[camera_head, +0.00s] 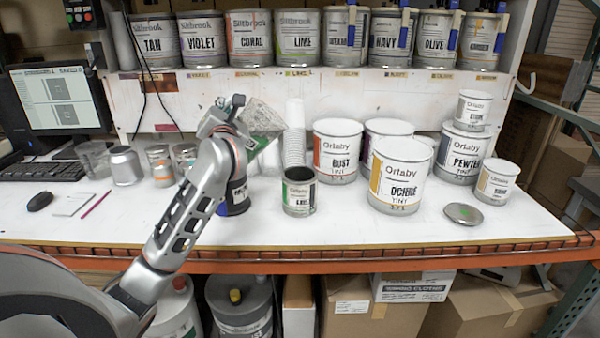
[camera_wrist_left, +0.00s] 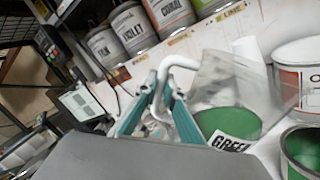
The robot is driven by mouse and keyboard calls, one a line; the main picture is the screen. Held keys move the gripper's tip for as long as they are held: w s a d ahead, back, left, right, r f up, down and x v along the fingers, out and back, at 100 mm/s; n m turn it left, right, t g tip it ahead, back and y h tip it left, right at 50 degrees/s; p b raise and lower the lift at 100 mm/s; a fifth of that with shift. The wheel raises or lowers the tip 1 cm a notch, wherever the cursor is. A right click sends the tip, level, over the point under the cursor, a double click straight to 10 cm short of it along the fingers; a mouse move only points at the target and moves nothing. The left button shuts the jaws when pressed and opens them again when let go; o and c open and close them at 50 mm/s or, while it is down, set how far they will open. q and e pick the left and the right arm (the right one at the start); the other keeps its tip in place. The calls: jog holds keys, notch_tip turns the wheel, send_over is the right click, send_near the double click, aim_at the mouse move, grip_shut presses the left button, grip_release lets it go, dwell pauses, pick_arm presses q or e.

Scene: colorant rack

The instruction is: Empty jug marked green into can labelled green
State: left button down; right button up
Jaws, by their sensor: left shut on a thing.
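My left gripper (camera_head: 232,118) is shut on the jug's handle. In the wrist view its teal fingers (camera_wrist_left: 158,108) close around the white handle. The clear jug (camera_head: 262,118) is held above the bench and tilted, its top toward the right. In the wrist view the jug (camera_wrist_left: 222,85) has green liquid low inside and a label reading "GREE", the rest cut off. A small open can with a green-striped label (camera_head: 299,192) stands upright below and right of the jug. The can (camera_wrist_left: 303,150) shows green inside in the wrist view. I see no stream between them. My right gripper is not in view.
White stacked cups (camera_head: 294,130) stand behind the open can. A dark blue can (camera_head: 236,195) is partly hidden behind my left arm. The rust can (camera_head: 338,150) and ochre can (camera_head: 401,175) stand to the right. A loose lid (camera_head: 463,213) lies near the front right.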

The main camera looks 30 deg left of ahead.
pick_arm(q)
jog(key=shift+w+d+r+m, duration=0.25)
jog(key=shift+r+m, duration=0.15)
jog(key=shift+m, duration=0.1)
jog(key=shift+d+m, duration=0.25)
jog(key=shift+m, duration=0.05)
jog(key=shift+w, duration=0.1)
jog(key=shift+r, duration=0.15)
jog(key=shift+d, duration=0.1)
jog(key=shift+m, duration=0.3)
jog(key=shift+w+d, duration=0.1)
jog(key=shift+d, duration=0.05)
